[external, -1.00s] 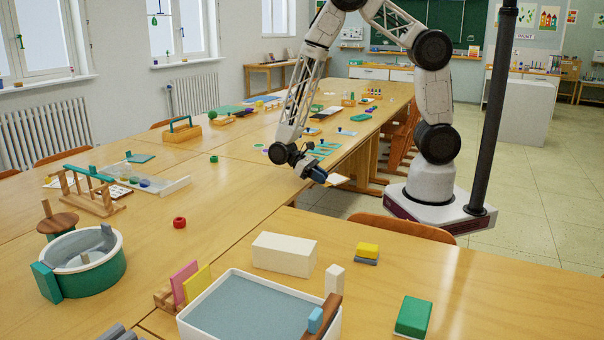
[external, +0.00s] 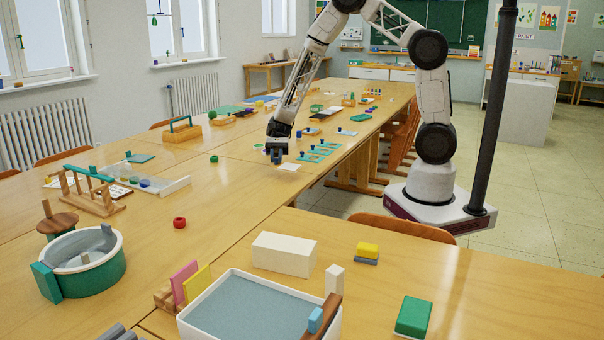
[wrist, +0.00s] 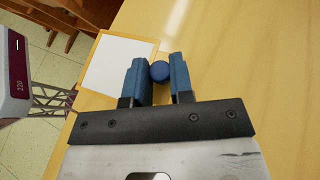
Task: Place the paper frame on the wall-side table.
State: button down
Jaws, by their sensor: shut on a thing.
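The paper frame (wrist: 116,66) is a white sheet with a thin tan wooden border and a round blue knob (wrist: 160,71) at one side. In the wrist view the knob sits between the two blue fingers of my gripper (wrist: 160,85), which is shut on it. In the external view my gripper (external: 277,158) points down over the long table, with the white paper frame (external: 289,167) just right of the fingertips. I cannot tell how far above the tabletop the frame is. A wooden table (external: 270,68) stands against the far wall under the window.
The long wooden table (external: 235,180) carries several items. Teal pieces (external: 318,152) lie right of my gripper, a small green object (external: 214,159) left, and a wooden carrier (external: 181,130) farther left.

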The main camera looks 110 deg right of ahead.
jog(key=shift+w+d+r+m+t, duration=0.1)
jog(key=shift+w+d+m+t, duration=0.1)
jog(key=shift+d, duration=0.25)
jog(key=shift+w+d+r+m+t, duration=0.1)
jog(key=shift+w+d+m+t, duration=0.1)
jog(key=shift+d, duration=0.25)
send_over(238, 172)
jog(key=shift+s+f, duration=0.3)
jog(key=shift+f, duration=0.4)
jog(key=shift+d, duration=0.1)
jog(key=shift+w, duration=0.25)
jog(key=shift+w+d+f, duration=0.15)
jog(key=shift+f, duration=1.65)
jog(key=shift+f, duration=0.15)
